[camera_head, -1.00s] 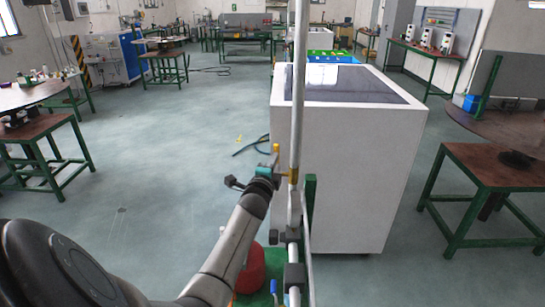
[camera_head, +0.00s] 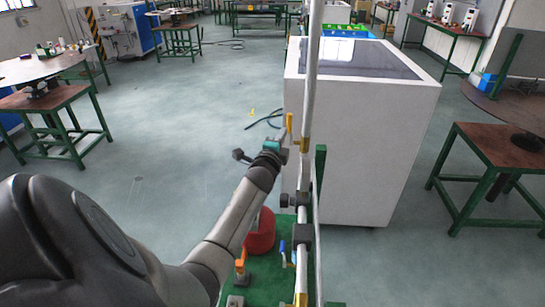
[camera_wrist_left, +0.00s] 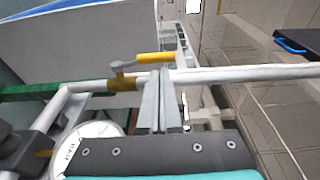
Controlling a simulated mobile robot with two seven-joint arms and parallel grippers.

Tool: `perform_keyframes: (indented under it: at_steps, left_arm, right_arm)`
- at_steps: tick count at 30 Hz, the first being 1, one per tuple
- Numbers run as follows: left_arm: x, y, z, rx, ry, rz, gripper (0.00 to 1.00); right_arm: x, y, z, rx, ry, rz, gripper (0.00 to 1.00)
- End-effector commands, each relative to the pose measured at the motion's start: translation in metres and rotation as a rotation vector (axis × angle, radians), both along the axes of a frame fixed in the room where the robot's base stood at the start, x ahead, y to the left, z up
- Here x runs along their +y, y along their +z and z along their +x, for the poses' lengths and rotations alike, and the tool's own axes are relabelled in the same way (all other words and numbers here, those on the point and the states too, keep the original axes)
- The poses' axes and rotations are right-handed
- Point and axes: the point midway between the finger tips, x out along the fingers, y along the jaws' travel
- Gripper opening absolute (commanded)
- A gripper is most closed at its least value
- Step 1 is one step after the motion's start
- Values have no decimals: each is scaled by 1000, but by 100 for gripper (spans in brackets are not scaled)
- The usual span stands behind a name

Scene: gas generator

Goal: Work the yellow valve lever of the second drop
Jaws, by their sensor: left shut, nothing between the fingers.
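The yellow valve lever (camera_head: 289,122) points upward on a brass fitting, just left of the upright grey pipe (camera_head: 307,110). In the left wrist view the lever (camera_wrist_left: 155,57) lies beside the pipe (camera_wrist_left: 240,75), which runs sideways there. My left gripper (camera_head: 284,152) reaches in from the lower left and is at the valve, just below the lever. In the wrist view its grey fingers (camera_wrist_left: 160,85) are together and empty, overlapping the pipe beside the brass valve body (camera_wrist_left: 123,84). Whether they touch the lever or the pipe is unclear. My right gripper is out of view.
A white cabinet (camera_head: 350,150) with a dark top stands close behind the pipe. A blue-handled valve (camera_head: 284,252) and a red cylinder (camera_head: 261,235) are lower down on a green base. Tables stand left and right. The floor at left is open.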

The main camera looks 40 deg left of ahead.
Motion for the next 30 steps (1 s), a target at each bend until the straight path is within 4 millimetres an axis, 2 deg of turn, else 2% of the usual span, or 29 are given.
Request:
perform_keyframes:
  at_steps: [5, 12, 18, 30]
  left_arm:
    - [-14, -2, -23, 3, -1, -3, 0]
    - [-31, -3, -54, 5, -1, -3, 0]
    - [-41, -3, -74, 6, -1, -4, 0]
    - [-46, -3, -83, 6, 0, -4, 0]
  right_arm:
    - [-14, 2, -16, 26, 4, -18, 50]
    - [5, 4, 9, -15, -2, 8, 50]
    - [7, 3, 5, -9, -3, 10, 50]
    - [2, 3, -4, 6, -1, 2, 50]
